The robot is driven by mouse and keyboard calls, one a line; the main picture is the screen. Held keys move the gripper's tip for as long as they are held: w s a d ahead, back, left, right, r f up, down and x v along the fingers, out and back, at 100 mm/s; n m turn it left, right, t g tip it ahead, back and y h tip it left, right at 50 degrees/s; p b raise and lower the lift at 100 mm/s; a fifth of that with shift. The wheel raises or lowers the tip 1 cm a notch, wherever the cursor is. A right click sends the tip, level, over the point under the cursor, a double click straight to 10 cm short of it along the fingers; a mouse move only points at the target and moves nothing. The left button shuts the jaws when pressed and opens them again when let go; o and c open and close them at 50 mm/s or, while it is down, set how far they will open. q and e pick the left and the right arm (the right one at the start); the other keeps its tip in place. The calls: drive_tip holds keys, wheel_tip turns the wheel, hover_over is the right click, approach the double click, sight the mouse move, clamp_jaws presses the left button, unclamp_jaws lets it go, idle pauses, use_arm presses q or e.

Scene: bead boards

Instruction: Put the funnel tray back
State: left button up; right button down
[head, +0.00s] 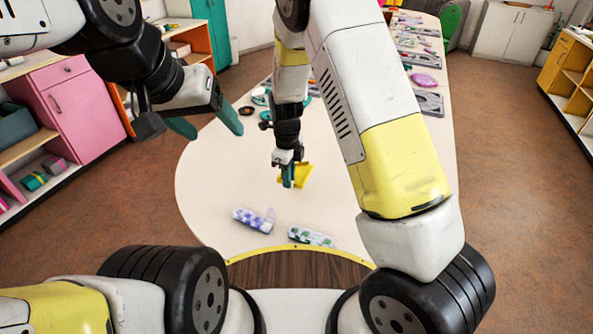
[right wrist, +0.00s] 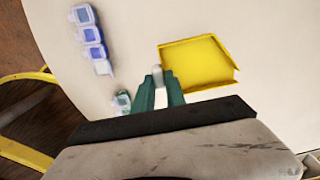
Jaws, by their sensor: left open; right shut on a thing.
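The funnel tray is a shallow yellow tray (head: 304,176) over the near part of the white table. It shows larger in the right wrist view (right wrist: 198,62), just beyond my fingertips. My right gripper (head: 288,178) is beside it, with its green fingers closed on a small pale grey piece at the tray's edge, also seen in the right wrist view (right wrist: 157,82). I cannot tell whether the tray touches the table. The tray's underside is hidden.
A row of blue-lidded bead boxes (head: 253,219) and a row of green ones (head: 312,237) lie on the near white table (head: 215,185). Boards and a pink item (head: 424,80) stand farther back. The table's left part is clear; a pink cabinet (head: 82,112) stands left.

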wheel_tip(320, 180, down, 8)
drive_tip(key=shift+r, duration=0.25)
drive_tip(key=shift+f, duration=0.1)
drive_tip(key=c, duration=1.4)
unclamp_jaws()
drive_tip(key=shift+o, duration=0.2)
